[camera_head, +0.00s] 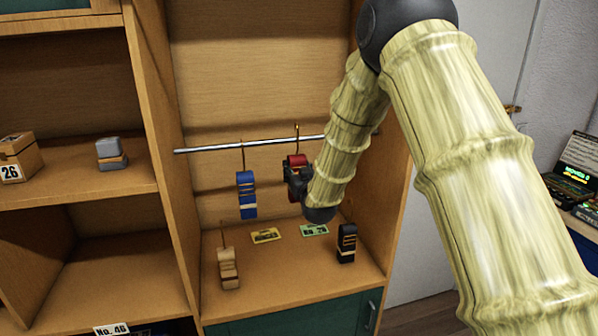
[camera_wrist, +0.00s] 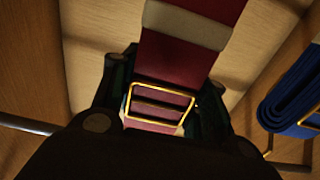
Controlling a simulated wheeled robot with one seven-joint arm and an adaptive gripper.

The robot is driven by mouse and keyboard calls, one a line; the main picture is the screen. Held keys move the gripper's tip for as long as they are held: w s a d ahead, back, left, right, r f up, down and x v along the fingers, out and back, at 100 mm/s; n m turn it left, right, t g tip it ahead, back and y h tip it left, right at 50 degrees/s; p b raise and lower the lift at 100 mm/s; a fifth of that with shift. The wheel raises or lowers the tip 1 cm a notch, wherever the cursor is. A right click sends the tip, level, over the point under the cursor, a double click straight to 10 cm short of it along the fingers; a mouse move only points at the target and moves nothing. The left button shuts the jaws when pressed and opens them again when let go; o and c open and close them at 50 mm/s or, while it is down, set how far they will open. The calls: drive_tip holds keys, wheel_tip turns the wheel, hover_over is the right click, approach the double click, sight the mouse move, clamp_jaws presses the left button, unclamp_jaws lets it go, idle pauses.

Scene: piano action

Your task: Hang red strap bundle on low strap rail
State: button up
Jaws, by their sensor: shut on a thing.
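My gripper (camera_head: 298,182) is shut on the red strap bundle (camera_head: 296,160), partly hidden behind my arm in the head view. In the wrist view the red bundle (camera_wrist: 190,50), with a pale band and a brass buckle, sits between the dark fingers of my gripper (camera_wrist: 158,95). The bundle's thin brass hook (camera_head: 297,134) rises to the height of the low strap rail (camera_head: 215,147), its top showing just above the bar. I cannot tell whether the hook bears on the rail. The rail's right part is hidden by my arm.
A blue strap bundle (camera_head: 247,194) hangs from the rail to the left. A tan bundle (camera_head: 228,268) and a black bundle (camera_head: 347,243) stand on the shelf floor, with yellow (camera_head: 265,235) and green (camera_head: 314,230) tags between them. Wooden side walls enclose the bay.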

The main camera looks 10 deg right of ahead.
drive_tip(key=shift+f+b, duration=1.2)
drive_tip(key=shift+f, duration=0.3)
drive_tip(key=o, duration=1.2)
drive_tip(key=shift+s, duration=0.1)
